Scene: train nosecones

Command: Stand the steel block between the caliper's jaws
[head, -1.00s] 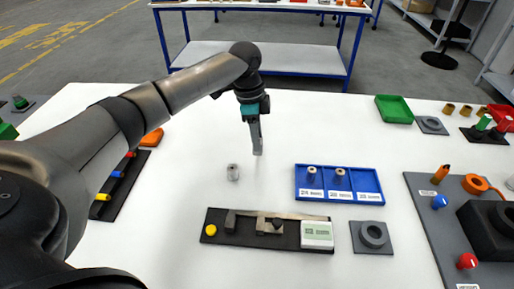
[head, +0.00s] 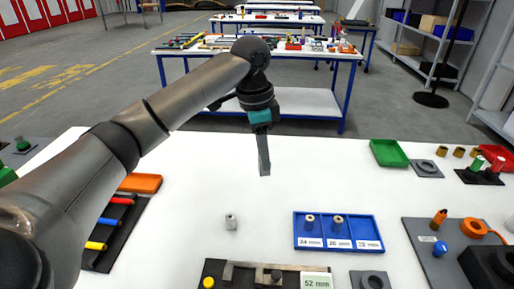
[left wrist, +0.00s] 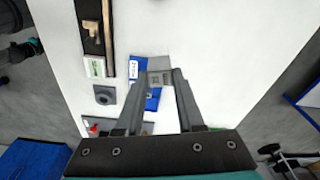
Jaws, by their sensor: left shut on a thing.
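My left gripper (head: 264,165) points down above the white table, behind the small cylinder and the blue tray. In the left wrist view its fingers (left wrist: 159,88) are shut on a grey steel block (left wrist: 160,66); the block is hard to tell from the fingers in the head view. The caliper (head: 240,268) lies on a dark base at the bottom edge of the head view, partly cut off, with a display reading 52 mm (head: 317,282). It also shows at the top left of the left wrist view (left wrist: 107,25). The block is well apart from it. My right gripper is not in view.
A small grey cylinder (head: 231,222) stands alone on the table. A blue tray (head: 367,228) with labelled compartments holds two small cylinders. A green tray (head: 389,153) is at the back right. A dark rack of coloured tools (head: 108,235) is left.

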